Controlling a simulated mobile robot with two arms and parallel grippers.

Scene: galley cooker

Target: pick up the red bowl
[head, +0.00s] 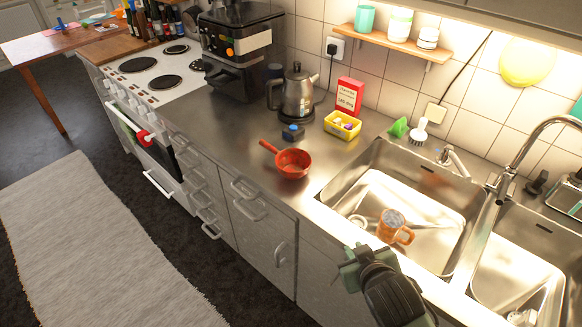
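A red bowl (293,164) with a short handle pointing to the upper left, much like a small pan, stands on the steel counter near its front edge, left of the sink. It looks upright and nothing touches it. My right gripper (346,267) is at the bottom of the head view, in front of the sink's front edge. It is apart from the bowl, to its lower right, and looks open and empty. My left gripper is not in view.
Behind the bowl are a small dark-blue item (293,133), a kettle (297,95), a yellow tray (342,125) and a red box (349,96). An orange mug (396,232) lies in the left sink basin (440,205). The counter left of the bowl is clear.

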